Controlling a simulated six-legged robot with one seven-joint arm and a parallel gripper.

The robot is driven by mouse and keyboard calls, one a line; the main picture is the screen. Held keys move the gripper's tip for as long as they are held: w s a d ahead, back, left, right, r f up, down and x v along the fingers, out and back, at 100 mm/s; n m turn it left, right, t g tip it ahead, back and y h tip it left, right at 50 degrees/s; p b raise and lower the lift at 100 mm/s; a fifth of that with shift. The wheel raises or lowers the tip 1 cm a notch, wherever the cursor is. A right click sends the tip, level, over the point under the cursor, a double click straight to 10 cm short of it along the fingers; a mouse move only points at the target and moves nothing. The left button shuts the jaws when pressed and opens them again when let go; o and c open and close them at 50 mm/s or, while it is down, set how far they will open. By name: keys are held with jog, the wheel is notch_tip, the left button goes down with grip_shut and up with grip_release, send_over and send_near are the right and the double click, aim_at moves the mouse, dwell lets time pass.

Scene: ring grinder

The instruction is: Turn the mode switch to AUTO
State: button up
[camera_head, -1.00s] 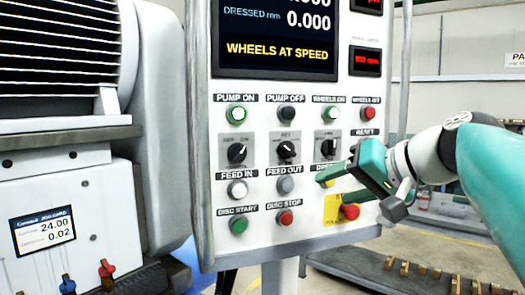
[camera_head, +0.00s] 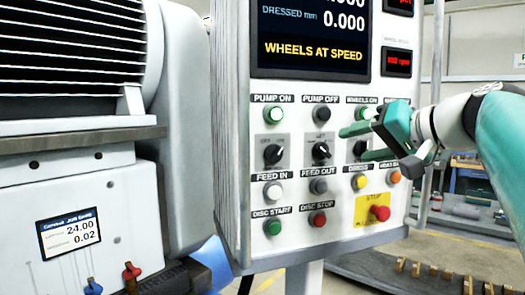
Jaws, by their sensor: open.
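A row of three black rotary switches sits on the white control panel (camera_head: 335,210): a left one (camera_head: 273,154), a middle one (camera_head: 321,151) and a right one (camera_head: 361,148). Their small labels are too blurred to tell which is the mode switch. The middle knob's pointer is tilted. My teal gripper (camera_head: 358,150) comes in from the right with its jaws open and empty. Its upper finger reaches left, just above the right switch in the picture. Contact with the panel cannot be told.
Lit push buttons surround the switches, including a green pump-on button (camera_head: 274,115) and a red stop button (camera_head: 380,213) on a yellow plate. A screen (camera_head: 313,35) reads WHEELS AT SPEED.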

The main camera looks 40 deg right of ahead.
aim_at(327, 152)
jog(key=x, duration=0.8)
jog(key=shift+w+f, duration=0.1)
jog(key=shift+w, duration=0.2)
jog(key=c, duration=1)
